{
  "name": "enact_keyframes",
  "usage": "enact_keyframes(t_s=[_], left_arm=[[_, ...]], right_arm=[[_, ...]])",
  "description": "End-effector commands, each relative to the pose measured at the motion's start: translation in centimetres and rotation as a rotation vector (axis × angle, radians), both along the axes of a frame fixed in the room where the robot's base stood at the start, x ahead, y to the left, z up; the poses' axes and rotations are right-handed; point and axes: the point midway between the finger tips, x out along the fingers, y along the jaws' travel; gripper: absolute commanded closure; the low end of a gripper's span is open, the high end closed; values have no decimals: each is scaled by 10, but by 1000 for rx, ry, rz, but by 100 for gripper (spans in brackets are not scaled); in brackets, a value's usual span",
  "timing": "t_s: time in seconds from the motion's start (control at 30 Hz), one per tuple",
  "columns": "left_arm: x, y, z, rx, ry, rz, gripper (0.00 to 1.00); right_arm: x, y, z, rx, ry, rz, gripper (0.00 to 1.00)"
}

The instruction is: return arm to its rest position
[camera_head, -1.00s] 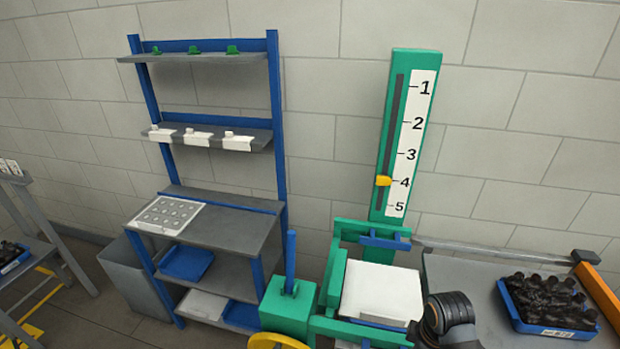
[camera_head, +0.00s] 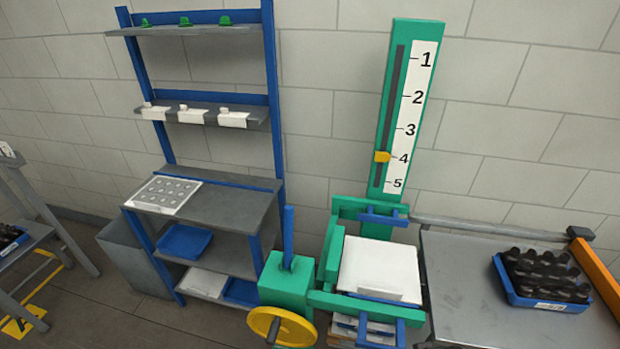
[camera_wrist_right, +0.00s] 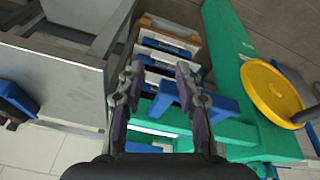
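My right gripper (camera_wrist_right: 158,100) shows in the right wrist view. Its two fingers are spread apart with nothing between them. Beyond the fingers are the green frame (camera_wrist_right: 225,75) with blue handles and a stack of trays (camera_wrist_right: 165,50). My left gripper is out of view.
A grey table (camera_head: 470,290) holds a blue tray (camera_head: 540,303) of dark bottles at the right. A shelf rack (camera_head: 225,205) stands left, with a white perforated board (camera_head: 163,195). A yellow handwheel (camera_head: 283,327) sits on the machine's front. The wall scale (camera_head: 410,110) has its pointer near 4.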

Motion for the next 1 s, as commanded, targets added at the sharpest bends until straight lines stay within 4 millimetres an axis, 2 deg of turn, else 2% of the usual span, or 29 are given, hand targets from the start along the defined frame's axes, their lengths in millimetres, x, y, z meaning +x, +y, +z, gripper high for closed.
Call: enact_keyframes(t_s=[0.03, 0.17, 0.27, 0.37, 0.4, 0.47, 0.5, 0.6, 0.7, 0.8, 0.9, 1.0], left_arm=[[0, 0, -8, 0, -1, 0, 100], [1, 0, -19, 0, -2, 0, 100], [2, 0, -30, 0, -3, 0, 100], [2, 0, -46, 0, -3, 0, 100], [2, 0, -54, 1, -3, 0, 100], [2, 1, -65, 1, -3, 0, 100], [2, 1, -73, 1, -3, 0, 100], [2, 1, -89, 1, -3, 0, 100], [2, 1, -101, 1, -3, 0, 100], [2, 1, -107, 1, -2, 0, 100], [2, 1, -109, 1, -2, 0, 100], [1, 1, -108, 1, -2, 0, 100]], right_arm=[[0, -2, -25, 0, 11, -2, 66], [0, -7, -84, 1, 30, -8, 66], [-6, -11, -139, 1, 49, -12, 66], [-22, -17, -212, 2, 75, -19, 66], [-34, -20, -246, 3, 89, -23, 66], [-56, -23, -297, 4, 107, -28, 66], [-73, -26, -328, 5, 119, -31, 66], [-121, -30, -395, 8, 149, -39, 66], [-167, -31, -437, 11, 170, -45, 66], [-199, -31, -458, 13, 183, -49, 66], [-216, -32, -466, 14, 188, -50, 66], [-221, -32, -467, 14, 189, -50, 66]])
